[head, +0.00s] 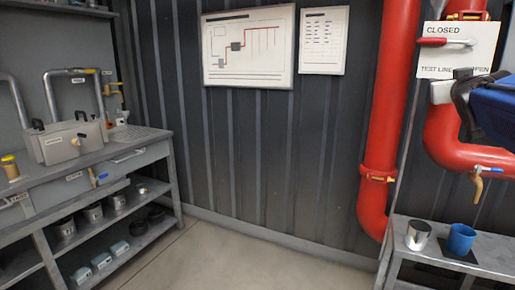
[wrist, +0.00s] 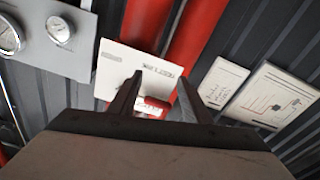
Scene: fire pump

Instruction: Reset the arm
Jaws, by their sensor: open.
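My gripper (wrist: 158,95) shows in the wrist view with its two dark fingers apart and nothing between them. Beyond the fingers is the white sign plate (wrist: 118,70) with a red-handled valve, in front of a red pipe (wrist: 195,35). In the head view, part of my arm shows at the right edge, blue and black, beside the sign plate (head: 455,58) that reads CLOSED and TEST LINE.
A low bench (head: 490,252) at the lower right holds a metal cup (head: 417,236) and a blue cup (head: 461,239). A grey workbench (head: 140,150) with shelves stands at the left. Two gauges (wrist: 60,30) show in the wrist view. The middle floor (head: 215,258) is clear.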

